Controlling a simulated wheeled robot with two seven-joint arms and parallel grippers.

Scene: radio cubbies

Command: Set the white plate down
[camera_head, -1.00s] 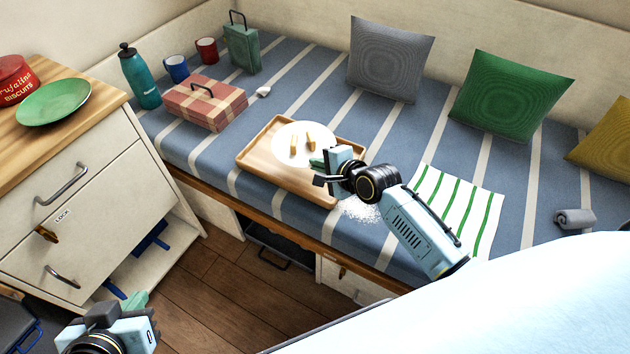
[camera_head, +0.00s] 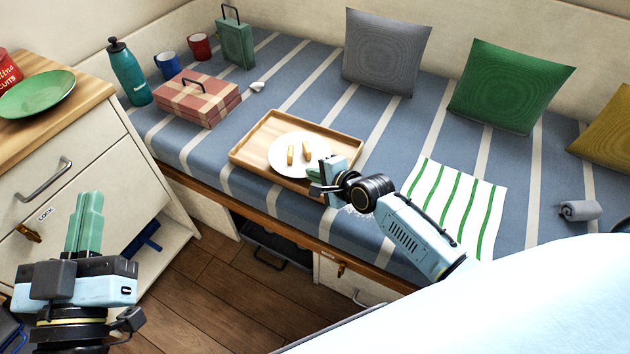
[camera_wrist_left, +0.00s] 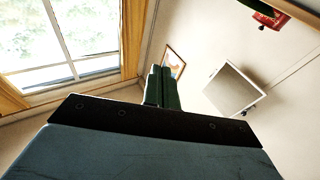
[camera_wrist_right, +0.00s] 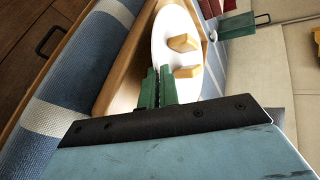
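The white plate (camera_head: 283,153) carries two yellowish sticks (camera_head: 291,154) of food. It is low over or on the floor of the wooden tray (camera_head: 250,157); contact underneath is hidden. My right gripper (camera_head: 322,174) is at the plate's near right edge. In the right wrist view its green fingers (camera_wrist_right: 158,88) are close together on the rim of the plate (camera_wrist_right: 163,45), which lies within the tray walls. My left gripper (camera_head: 85,222) is shut and empty, pointing up in front of the drawers, far from the plate.
The tray stands on the striped bench (camera_head: 330,95). A checked box (camera_head: 198,98), teal bottle (camera_head: 128,72) and mugs (camera_head: 199,46) stand left of it. A green-striped cloth (camera_head: 455,205) lies to the right, with cushions (camera_head: 387,52) behind. White grains lie near my right wrist.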

